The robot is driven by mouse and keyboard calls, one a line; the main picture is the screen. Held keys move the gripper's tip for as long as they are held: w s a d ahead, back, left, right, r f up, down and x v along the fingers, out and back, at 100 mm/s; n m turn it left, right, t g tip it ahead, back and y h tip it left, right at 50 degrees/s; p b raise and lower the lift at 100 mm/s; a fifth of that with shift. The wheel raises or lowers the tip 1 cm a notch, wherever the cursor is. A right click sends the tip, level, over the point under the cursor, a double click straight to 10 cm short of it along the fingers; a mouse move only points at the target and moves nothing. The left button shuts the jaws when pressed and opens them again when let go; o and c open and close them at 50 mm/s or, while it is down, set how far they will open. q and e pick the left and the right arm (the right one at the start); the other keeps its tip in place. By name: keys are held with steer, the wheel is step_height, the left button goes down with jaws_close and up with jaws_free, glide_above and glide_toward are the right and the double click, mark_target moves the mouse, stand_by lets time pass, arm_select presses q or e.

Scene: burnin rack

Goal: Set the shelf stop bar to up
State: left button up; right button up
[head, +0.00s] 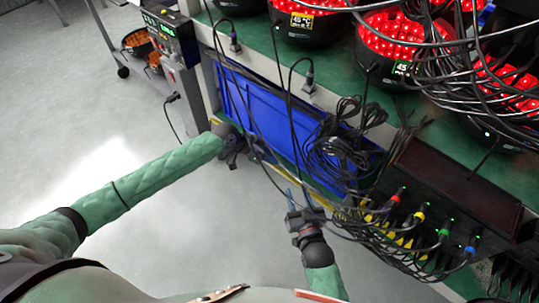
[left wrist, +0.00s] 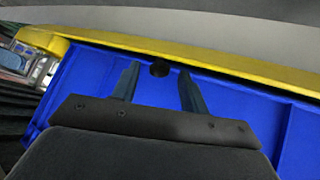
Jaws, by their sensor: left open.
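A long yellow bar (left wrist: 190,58), which looks like the shelf stop bar, runs along the front edge of the blue bin or panel (left wrist: 90,80) in the left wrist view. In the head view only thin yellow stretches (head: 277,179) show, low along the blue face. I cannot tell whether the bar is up or down. My left gripper (head: 240,158) is at the left end of the blue face. My right gripper (head: 298,198) is open and empty, lower in the picture.
Black cables (head: 340,140) hang in front of the blue bin (head: 262,108). Red-lit round units (head: 390,35) stand on the green shelf above. A panel with coloured plugs (head: 430,220) is at the right. The grey floor (head: 110,110) is clear at the left.

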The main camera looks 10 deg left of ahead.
arm_select(q)
steer(key=c, duration=0.9)
jaws_close()
steer(key=shift+w+a, duration=0.1)
steer(key=shift+w, duration=0.05)
steer(key=o, duration=0.9)
jaws_free()
